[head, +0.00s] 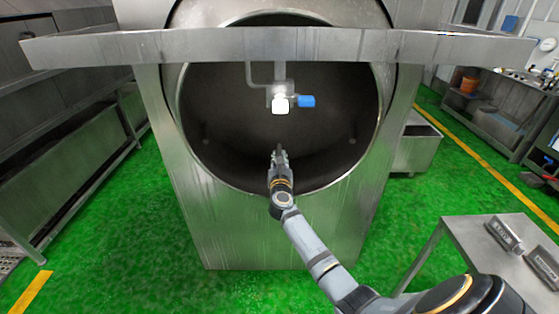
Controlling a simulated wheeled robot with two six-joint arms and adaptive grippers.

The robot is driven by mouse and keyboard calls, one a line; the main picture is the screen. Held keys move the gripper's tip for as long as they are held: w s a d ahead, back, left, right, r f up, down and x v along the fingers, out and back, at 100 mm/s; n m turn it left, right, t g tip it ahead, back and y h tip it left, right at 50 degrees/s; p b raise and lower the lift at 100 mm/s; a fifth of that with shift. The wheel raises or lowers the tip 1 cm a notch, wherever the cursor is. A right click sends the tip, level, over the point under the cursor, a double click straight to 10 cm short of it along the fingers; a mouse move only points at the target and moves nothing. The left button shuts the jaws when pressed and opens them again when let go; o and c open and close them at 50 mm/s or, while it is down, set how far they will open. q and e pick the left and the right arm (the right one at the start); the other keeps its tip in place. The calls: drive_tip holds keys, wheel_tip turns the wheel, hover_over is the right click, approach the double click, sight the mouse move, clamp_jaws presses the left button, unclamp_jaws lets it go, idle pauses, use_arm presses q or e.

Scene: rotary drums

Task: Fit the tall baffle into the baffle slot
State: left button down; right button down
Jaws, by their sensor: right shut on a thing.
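My right gripper (279,157) is just inside the round mouth of the steel drum (330,178), low and near the middle, pointing into it. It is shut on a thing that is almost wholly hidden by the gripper. I take it for the tall baffle, but its shape cannot be made out. The baffle slot cannot be made out in the dark drum interior. My left gripper is not in view.
A steel bar (400,48) crosses in front of the drum's top. A lit white lamp (280,104) and a blue fitting (306,101) hang in the mouth above my gripper. A steel table (470,235) at right bears two grey metal pieces (505,233).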

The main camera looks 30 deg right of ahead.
drive_tip(key=shift+b+x, duration=0.65)
drive_tip(key=shift+x, duration=0.7)
drive_tip(key=c, duration=1.2)
unclamp_jaws()
drive_tip(key=shift+f, duration=0.15)
drive_tip(key=shift+s+a, duration=0.1)
drive_tip(key=shift+s, duration=0.05)
drive_tip(key=v, duration=1.1)
drive_tip(key=shift+s+a, duration=0.15)
drive_tip(key=shift+s, duration=0.15)
